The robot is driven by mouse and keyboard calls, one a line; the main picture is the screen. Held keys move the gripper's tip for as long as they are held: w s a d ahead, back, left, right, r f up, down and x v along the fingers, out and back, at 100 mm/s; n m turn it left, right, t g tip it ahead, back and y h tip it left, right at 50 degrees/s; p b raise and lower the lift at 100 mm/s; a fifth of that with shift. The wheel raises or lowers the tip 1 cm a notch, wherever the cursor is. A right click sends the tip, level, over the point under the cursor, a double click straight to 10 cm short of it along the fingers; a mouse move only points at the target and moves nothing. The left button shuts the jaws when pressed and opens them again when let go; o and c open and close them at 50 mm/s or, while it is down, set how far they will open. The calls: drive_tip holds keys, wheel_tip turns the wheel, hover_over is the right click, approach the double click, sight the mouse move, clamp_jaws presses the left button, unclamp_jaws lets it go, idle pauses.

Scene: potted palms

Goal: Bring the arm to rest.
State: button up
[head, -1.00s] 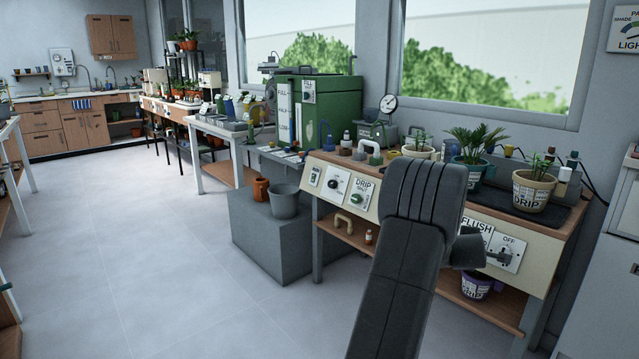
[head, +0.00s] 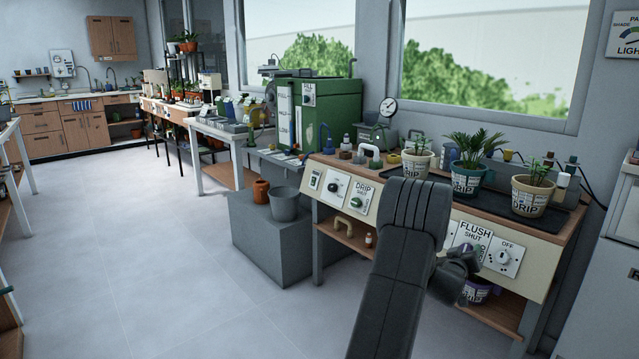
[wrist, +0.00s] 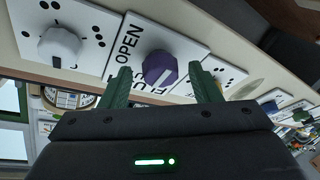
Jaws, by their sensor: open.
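My gripper (head: 462,268) is in front of the bench's control panel at the right in the head view, beside the flush label (head: 475,235). In the wrist view its two green fingers (wrist: 163,84) are spread open with nothing held. A purple knob (wrist: 160,68) shows between the fingertips; whether the fingers touch it I cannot tell. The plate beside the knob reads OPEN. In the head view my gripper hides most of this knob. My dark arm is bent and raised in front of the bench.
A white knob (head: 503,257) is on the plate to the right. Potted plants (head: 470,178) stand on the bench top (head: 345,162) above the panel. A grey block (head: 265,240) with a bucket (head: 285,203) stands left of the bench. Open floor (head: 130,250) lies to the left.

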drive_tip(key=m+h, duration=0.1)
drive_tip(key=m, duration=0.1)
drive_tip(key=m+h, duration=0.1)
drive_tip(key=m, duration=0.2)
drive_tip(key=shift+w+a+f+g, duration=0.1)
drive_tip(key=shift+a+g, duration=0.05)
drive_tip(key=shift+g, duration=0.25)
drive_tip(key=shift+a, duration=0.1)
